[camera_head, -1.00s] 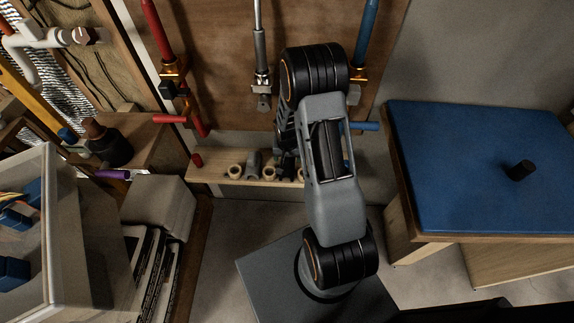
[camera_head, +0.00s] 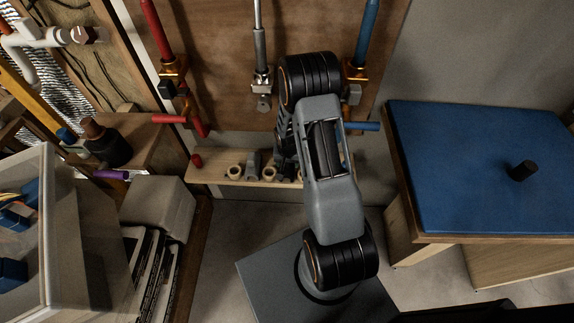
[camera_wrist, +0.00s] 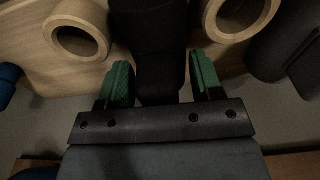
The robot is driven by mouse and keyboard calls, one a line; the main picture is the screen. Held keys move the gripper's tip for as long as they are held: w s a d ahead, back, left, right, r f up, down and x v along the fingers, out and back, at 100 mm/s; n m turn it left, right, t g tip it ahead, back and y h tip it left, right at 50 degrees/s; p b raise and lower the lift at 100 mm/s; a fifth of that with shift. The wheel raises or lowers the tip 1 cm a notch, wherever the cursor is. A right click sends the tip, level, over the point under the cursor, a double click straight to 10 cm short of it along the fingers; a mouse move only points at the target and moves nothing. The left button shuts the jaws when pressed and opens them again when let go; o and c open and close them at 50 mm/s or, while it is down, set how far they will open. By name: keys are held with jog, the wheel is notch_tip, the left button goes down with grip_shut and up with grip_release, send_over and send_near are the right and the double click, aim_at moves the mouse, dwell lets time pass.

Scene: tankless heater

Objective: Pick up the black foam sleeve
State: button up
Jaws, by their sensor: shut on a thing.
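In the wrist view, my gripper (camera_wrist: 160,82) has its two green-padded fingers on either side of a dark, rounded piece, which I take for the black foam sleeve (camera_wrist: 152,35). The gripper is shut on it. The sleeve stands at the wooden shelf, between two tan rings; its far end is dark and hard to make out. I cannot tell whether it still touches the shelf. In the head view my own arm hides most of the gripper and the sleeve.
The wooden shelf (camera_head: 215,172) holds tan rings (camera_head: 235,172) and a grey fitting (camera_head: 253,163). Red (camera_head: 168,119) and blue (camera_head: 362,126) valve handles jut out above it. A clear-sided bin (camera_head: 85,240) stands at left.

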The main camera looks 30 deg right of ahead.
jog(key=shift+c, duration=0.8)
